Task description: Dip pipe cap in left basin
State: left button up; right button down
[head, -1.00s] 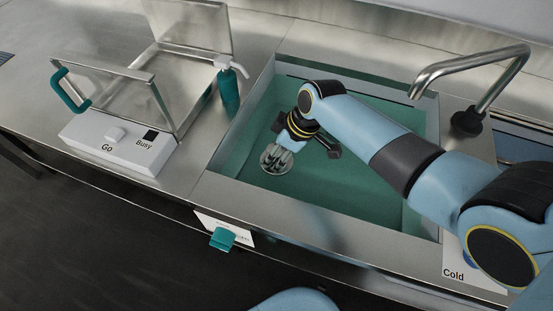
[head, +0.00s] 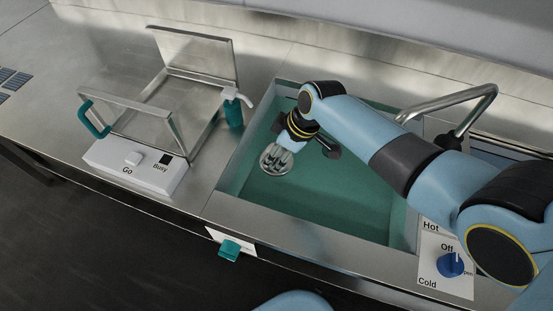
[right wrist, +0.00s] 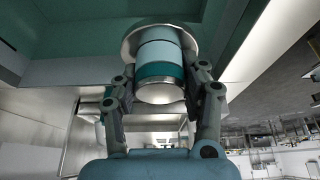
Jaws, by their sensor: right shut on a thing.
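My right gripper (head: 288,149) reaches down into the basin area and is shut on the cap. In the right wrist view the cap (right wrist: 160,92) sits between both fingers of the gripper (right wrist: 162,74), with a silver flange and pale blue and teal bands. I cannot tell whether the cap touches the liquid. My left gripper is not in view.
A soap bottle (head: 234,110) stands at the basin's left rim. Left of it is an open-lidded press box (head: 130,162) with a Go button and teal handle (head: 94,120). A curved faucet (head: 465,115) stands at right, above a blue dial (head: 450,265).

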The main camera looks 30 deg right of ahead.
notch_tip(320, 180, up, 8)
jog(key=shift+r, duration=0.2)
dwell(0.6)
